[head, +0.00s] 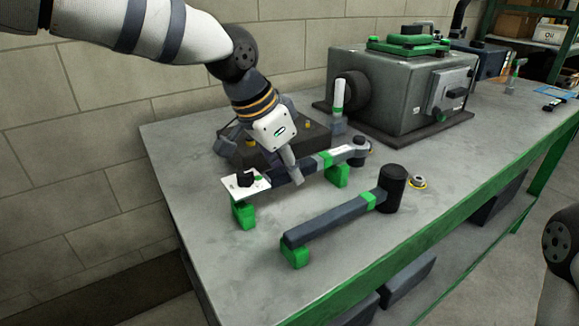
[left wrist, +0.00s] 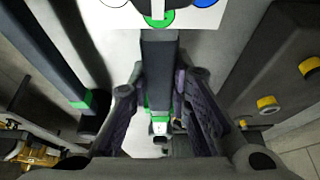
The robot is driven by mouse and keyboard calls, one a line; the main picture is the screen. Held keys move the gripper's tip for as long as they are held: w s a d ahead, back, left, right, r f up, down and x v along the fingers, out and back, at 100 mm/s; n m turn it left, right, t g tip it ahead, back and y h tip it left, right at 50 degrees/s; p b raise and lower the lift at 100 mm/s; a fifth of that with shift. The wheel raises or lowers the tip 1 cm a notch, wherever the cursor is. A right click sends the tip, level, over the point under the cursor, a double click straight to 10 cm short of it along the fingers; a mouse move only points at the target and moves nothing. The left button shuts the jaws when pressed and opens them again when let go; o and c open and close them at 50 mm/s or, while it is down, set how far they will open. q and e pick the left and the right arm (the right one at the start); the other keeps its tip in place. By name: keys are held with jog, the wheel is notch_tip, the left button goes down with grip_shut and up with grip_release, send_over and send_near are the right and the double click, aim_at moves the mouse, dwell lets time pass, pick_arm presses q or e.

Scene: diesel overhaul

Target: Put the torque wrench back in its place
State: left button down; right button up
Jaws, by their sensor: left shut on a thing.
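The torque wrench (head: 326,160), a dark bar with a green band and a pale scale section, lies along two green rests (head: 243,214) at the back of the bench. I cannot tell whether it touches them. My left gripper (head: 293,178) reaches down from above and is shut on the wrench's dark handle. In the left wrist view the handle (left wrist: 159,70) runs between my two fingers (left wrist: 160,105), with the green band and scale beyond. The far end is partly hidden there. My right gripper is not in view.
A white card (head: 243,186) is by the handle end. In front lies a similar dark bar (head: 330,220) with a black cylinder (head: 391,188). A dark block (head: 250,152) with yellow studs stands behind. A grey machine (head: 400,90) fills the back right. The bench (head: 190,180) is clear at left.

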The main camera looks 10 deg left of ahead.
pick_arm(q)
jog(key=shift+f, duration=1.1)
jog(key=c, duration=1.4)
grip_release()
jog(key=shift+f, duration=0.1)
